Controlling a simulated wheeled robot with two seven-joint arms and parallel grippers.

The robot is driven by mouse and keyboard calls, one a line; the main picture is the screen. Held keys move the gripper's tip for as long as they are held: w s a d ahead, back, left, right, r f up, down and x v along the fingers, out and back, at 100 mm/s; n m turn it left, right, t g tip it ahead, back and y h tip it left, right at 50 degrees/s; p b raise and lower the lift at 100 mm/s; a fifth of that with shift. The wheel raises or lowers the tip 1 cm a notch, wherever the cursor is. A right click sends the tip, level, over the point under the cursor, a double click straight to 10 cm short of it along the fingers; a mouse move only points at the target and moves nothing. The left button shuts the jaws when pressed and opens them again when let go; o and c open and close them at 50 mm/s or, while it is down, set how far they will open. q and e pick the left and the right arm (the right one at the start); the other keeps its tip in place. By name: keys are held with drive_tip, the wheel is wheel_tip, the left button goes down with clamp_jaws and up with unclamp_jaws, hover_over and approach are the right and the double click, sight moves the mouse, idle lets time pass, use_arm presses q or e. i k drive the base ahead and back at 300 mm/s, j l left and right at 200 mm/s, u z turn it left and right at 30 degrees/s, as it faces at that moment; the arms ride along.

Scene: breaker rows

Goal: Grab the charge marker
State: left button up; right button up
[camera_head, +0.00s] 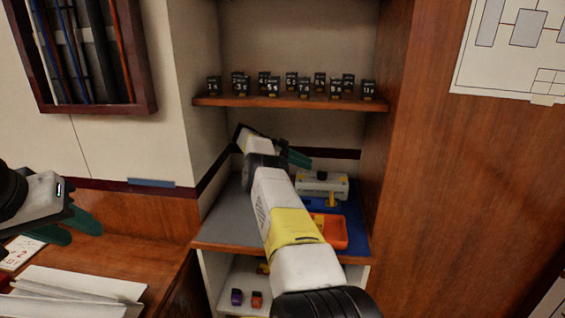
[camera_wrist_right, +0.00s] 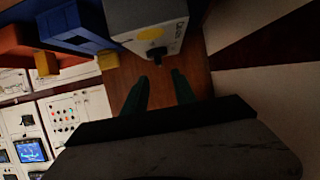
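I cannot tell for sure which thing is the charge marker. Small black numbered blocks (camera_head: 305,88) stand along the upper shelf. A purple piece (camera_head: 237,297) and a red-orange piece (camera_head: 256,299) sit in the lower compartment. My right gripper (camera_head: 297,158) reaches into the middle compartment, behind a pale box with yellow parts (camera_head: 322,181). In the right wrist view, its green fingers are apart with nothing between them, and a grey-white box with a yellow round spot (camera_wrist_right: 148,24) lies just beyond the tips. My left gripper (camera_head: 84,229) is at the left, fingers apart and empty.
An orange tray (camera_head: 331,234) and a blue surface (camera_head: 359,232) are beside my right arm. The grey shelf surface (camera_head: 228,220) left of the arm is clear. Wooden cabinet walls (camera_head: 415,160) bound the compartment. White panels (camera_head: 75,284) lie at lower left.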

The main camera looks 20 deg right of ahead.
sight(319, 221)
drive_tip(key=k, duration=1.5)
